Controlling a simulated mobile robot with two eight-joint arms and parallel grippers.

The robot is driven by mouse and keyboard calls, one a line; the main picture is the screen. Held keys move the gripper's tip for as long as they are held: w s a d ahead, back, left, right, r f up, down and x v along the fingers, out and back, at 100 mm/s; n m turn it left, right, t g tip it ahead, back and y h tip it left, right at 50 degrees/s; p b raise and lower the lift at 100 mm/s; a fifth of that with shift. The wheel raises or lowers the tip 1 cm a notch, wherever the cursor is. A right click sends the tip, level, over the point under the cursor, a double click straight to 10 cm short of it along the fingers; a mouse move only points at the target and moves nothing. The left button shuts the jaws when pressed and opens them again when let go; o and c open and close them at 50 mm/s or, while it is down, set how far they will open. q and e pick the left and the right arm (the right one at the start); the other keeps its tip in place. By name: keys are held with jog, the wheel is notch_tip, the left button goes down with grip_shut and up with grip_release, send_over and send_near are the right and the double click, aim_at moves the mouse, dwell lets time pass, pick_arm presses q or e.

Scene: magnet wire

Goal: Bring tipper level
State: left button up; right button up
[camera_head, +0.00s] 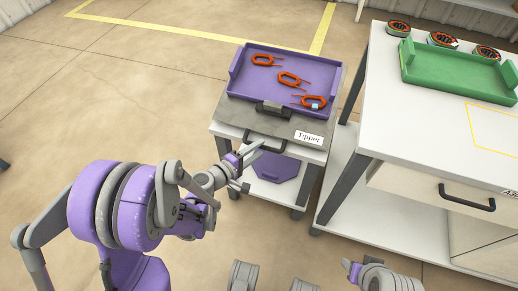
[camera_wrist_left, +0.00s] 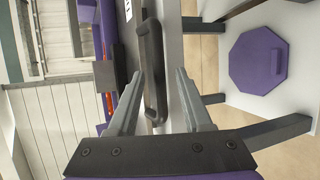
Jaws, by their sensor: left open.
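The tipper is a small cart with a grey top (camera_head: 235,113), labelled "Tipper". A purple tray (camera_head: 238,88) sits on the top and holds three orange octagonal pieces with prongs. I cannot tell for sure whether the top is tilted. A black bar handle (camera_head: 266,146) runs along the near side; in the left wrist view the handle (camera_wrist_left: 153,75) lies between my fingers. My left gripper (camera_head: 247,167) is open at this handle, with gaps showing between the fingers (camera_wrist_left: 157,92) and bar. My right gripper (camera_head: 357,270) is partly visible at the bottom; its fingers are unclear.
A purple octagonal piece (camera_head: 278,168) lies on the cart's lower shelf. A white workbench (camera_head: 430,107) with a drawer stands close on the right. It carries a green tray (camera_head: 455,75) and several orange-and-black items at the back. Open floor (camera_head: 110,110) lies to the left.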

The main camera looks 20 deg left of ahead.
pick_arm(q)
jog(key=shift+w+d+f, duration=0.15)
jog(key=shift+w+d, duration=0.05)
jog(key=shift+w, duration=0.3)
grip_shut()
dwell(1.2)
